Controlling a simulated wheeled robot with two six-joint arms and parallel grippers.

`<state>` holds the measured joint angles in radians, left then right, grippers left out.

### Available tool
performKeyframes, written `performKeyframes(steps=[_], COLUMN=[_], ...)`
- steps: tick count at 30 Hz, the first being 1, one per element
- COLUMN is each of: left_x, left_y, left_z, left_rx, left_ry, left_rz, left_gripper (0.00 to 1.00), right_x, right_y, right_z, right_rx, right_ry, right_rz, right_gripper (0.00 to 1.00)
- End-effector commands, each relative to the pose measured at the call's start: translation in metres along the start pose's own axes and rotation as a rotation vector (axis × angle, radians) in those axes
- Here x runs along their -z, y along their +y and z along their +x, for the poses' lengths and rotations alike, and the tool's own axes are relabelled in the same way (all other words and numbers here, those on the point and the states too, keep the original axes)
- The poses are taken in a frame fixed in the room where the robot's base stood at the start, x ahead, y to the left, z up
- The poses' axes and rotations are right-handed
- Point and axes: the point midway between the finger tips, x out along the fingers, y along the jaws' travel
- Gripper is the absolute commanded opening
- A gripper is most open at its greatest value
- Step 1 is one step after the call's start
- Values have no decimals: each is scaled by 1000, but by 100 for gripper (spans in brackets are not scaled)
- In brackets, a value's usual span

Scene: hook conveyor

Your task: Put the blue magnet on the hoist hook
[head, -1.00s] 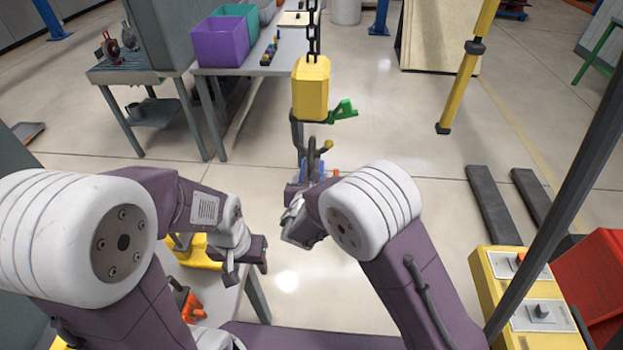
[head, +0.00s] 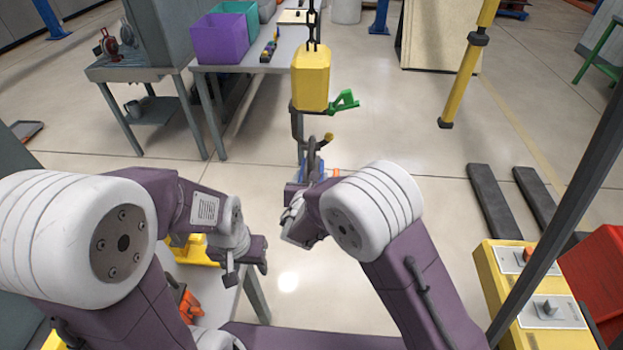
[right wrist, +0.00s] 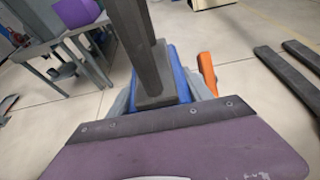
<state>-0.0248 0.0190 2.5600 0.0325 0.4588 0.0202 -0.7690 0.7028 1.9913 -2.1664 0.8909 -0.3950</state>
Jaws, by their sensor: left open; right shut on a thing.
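The blue magnet (head: 303,174) is mostly hidden behind my right wrist in the head view. Its blue body (right wrist: 182,75) and an orange part (right wrist: 207,74) show beside the dark fingers in the right wrist view. My right gripper (head: 298,190) is shut on the magnet. The hoist hook (head: 297,125) hangs under a yellow block (head: 311,78) with a green latch-like part (head: 344,101). The hook and a dark loop above the magnet overlap in the picture; I cannot tell whether they touch. My left gripper (head: 246,270) is open and empty at lower left.
A grey table (head: 225,69) at the back carries a purple bin (head: 220,38). A work surface with an orange item (head: 188,302) lies below my left arm. A yellow control box (head: 510,285) and a red box (head: 605,275) stand at right.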

Motion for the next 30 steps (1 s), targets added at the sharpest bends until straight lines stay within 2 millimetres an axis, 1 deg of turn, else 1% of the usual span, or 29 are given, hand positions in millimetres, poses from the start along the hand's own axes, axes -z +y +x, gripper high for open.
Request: performKeyframes(steps=[8, 9, 11, 16, 17, 20, 23, 27, 30], left_x=[0, 0, 0, 0, 0, 0, -1, -1, -1], left_y=[0, 0, 0, 0, 0, 0, 0, 0, 0], left_z=[1, 1, 1, 1, 2, 3, 6, 9, 10], left_rx=[0, 0, 0, 0, 0, 0, 0, 0, 0], left_ry=[0, 0, 0, 0, 0, 0, 0, 0, 0], left_rz=[0, 0, 0, 0, 0, 0, 0, 0, 0], left_gripper=[51, 51, 51, 51, 51, 51, 51, 51, 51], right_x=[1, 1, 2, 2, 6, 6, 6, 4, 3], right_y=[0, 0, 0, 0, -1, 0, 1, 1, 1], right_z=[0, 0, 0, 0, 0, -4, -22, -55, -74], right_rx=[0, 0, 0, 0, 1, 0, -3, -4, -4], right_ry=[0, 1, 2, 3, 12, 11, 8, 5, 2], right_rz=[-1, -1, -1, -2, -4, -4, -4, -3, -3], right_gripper=[0, 66, 83, 84, 84, 84, 84, 84, 84])
